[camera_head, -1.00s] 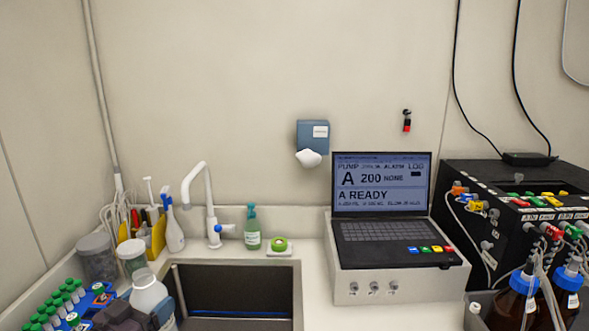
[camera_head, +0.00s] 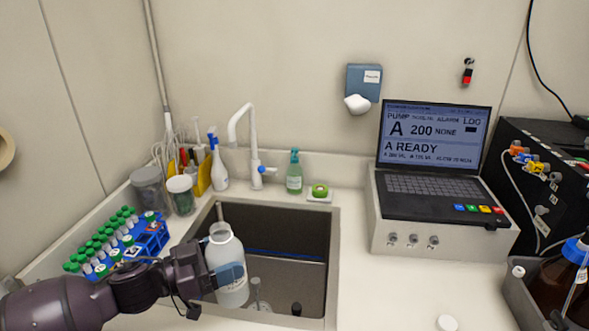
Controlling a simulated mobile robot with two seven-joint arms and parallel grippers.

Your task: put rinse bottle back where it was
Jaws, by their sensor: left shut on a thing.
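The rinse bottle, a white translucent bottle (camera_head: 225,257) with an open neck, is upright in the camera_head view, in front of the sink opening. My left gripper (camera_head: 228,277) comes in from the lower left and is shut on the bottle's side, with a blue finger pad across it. Whether the bottle's base touches anything is hard to tell. My right gripper is not in view.
The sink (camera_head: 280,240) lies behind the bottle, with small glassware (camera_head: 260,295) inside. A blue rack of green-capped tubes (camera_head: 150,238) stands left. Grey and white tubs (camera_head: 150,190), a faucet (camera_head: 250,150) and a soap bottle (camera_head: 294,175) line the back. A laptop unit (camera_head: 430,190) stands right. Counter right of the sink is mostly clear.

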